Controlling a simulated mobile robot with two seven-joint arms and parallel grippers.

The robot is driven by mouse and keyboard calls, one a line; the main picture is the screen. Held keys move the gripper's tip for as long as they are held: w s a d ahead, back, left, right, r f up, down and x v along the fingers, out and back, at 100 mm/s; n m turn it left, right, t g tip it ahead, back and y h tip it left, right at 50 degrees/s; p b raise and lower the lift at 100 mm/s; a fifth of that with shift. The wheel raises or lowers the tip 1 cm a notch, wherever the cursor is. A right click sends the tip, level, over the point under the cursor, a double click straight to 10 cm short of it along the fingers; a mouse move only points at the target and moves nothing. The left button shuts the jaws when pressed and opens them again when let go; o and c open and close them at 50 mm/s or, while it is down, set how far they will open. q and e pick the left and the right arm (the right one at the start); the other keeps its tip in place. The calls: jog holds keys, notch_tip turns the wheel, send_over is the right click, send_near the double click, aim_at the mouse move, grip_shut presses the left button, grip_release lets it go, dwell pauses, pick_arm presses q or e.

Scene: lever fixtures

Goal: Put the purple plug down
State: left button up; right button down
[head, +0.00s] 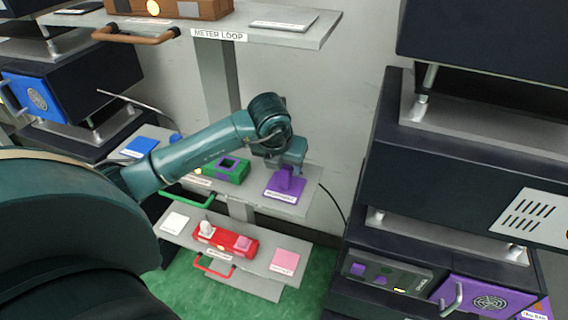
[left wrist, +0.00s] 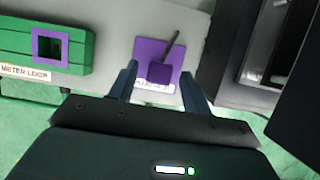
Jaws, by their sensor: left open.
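The purple plug (head: 287,180) stands on a purple pad (head: 278,194) with a white label, on the middle shelf. My left gripper (head: 286,164) is right above the plug, pointing down at the shelf. In the left wrist view, the plug (left wrist: 160,72) with its thin dark stem is between the two open fingers (left wrist: 158,76), with gaps at both sides. The purple pad (left wrist: 150,48) lies under it. My right gripper is not in view.
A green box (head: 235,177) with a purple-rimmed square opening sits left of the pad. Below, a shelf holds a red box (head: 222,240) with white and pink plugs. A dark cabinet (head: 450,190) with a purple panel stands close on the right.

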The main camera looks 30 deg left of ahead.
pick_arm(q)
jog(key=v, duration=1.1)
jog(key=s+d+f+m+g+h, duration=0.1)
jog(key=s+d+f+m+h, duration=0.2)
jog(key=d, duration=0.5)
jog(key=s+d+f+g+h, duration=0.2)
jog(key=d+f+h, duration=0.1)
jog(key=d+h, duration=0.3)
jog(key=s+d+r+n+t+h, duration=0.35)
jog(key=d+r+n+h, duration=0.2)
jog(key=d+h, duration=0.55)
jog(key=w+a+f+n+t+y, duration=0.2)
jog(key=a+f+n+t+y, duration=0.3)
jog(key=n, duration=0.5)
jog(key=w+a+f+n+t+y, duration=0.2)
jog(key=a+f+n+t+y, duration=0.15)
jog(key=n+t+y, duration=0.55)
jog(key=s+f+n+g, duration=0.4)
jog(key=s+f, duration=0.1)
jog(key=f, duration=0.3)
jog(key=s+a+f+n+g+y, duration=0.1)
jog(key=s+f+n+g, duration=0.3)
jog(key=f, duration=0.4)
jog(key=shift+s+f+n, duration=0.35)
jog(key=shift+s, duration=0.15)
